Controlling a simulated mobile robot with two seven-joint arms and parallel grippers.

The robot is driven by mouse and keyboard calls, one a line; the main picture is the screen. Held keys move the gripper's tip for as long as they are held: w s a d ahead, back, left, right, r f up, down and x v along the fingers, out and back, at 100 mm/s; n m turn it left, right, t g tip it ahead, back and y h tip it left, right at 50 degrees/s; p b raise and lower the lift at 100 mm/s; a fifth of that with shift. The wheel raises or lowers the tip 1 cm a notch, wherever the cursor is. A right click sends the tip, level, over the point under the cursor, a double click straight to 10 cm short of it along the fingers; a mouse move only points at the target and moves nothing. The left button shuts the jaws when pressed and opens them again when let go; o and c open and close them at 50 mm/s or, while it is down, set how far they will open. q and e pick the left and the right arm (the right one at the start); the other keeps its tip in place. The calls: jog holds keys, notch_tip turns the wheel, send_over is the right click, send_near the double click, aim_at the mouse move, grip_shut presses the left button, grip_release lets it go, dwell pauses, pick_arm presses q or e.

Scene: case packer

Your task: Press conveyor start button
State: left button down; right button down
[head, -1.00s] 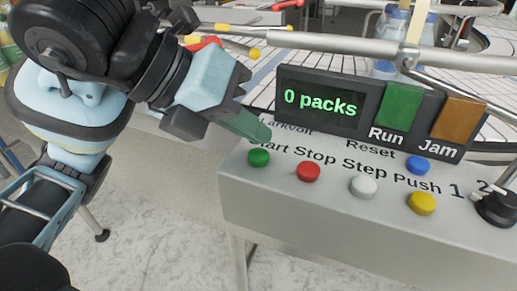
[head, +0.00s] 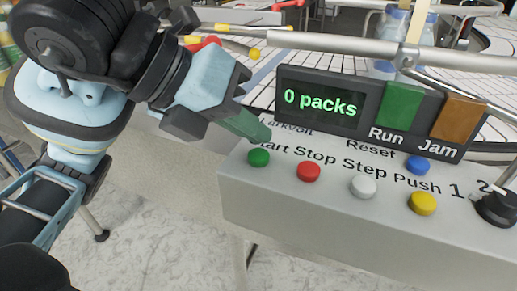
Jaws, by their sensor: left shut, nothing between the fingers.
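The green start button (head: 259,158) sits at the left end of the button row on the grey control panel (head: 300,215), under the label "Start". My left gripper (head: 262,134) comes in from the upper left. Its green fingers are shut and empty. In the picture the fingertips are just above the green button and cover part of the printing behind it; I see a small gap and cannot tell the exact height. My right gripper is not in view.
Beside the start button are a red stop button (head: 308,171), a white step button (head: 363,186), a yellow push button (head: 422,203), a blue reset button (head: 418,165) and a black knob (head: 497,208). A display (head: 322,103) reads "0 packs". A metal rail (head: 330,42) crosses behind.

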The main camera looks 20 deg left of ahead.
pick_arm(q)
jog(key=shift+f, duration=0.1)
jog(key=shift+f, duration=0.35)
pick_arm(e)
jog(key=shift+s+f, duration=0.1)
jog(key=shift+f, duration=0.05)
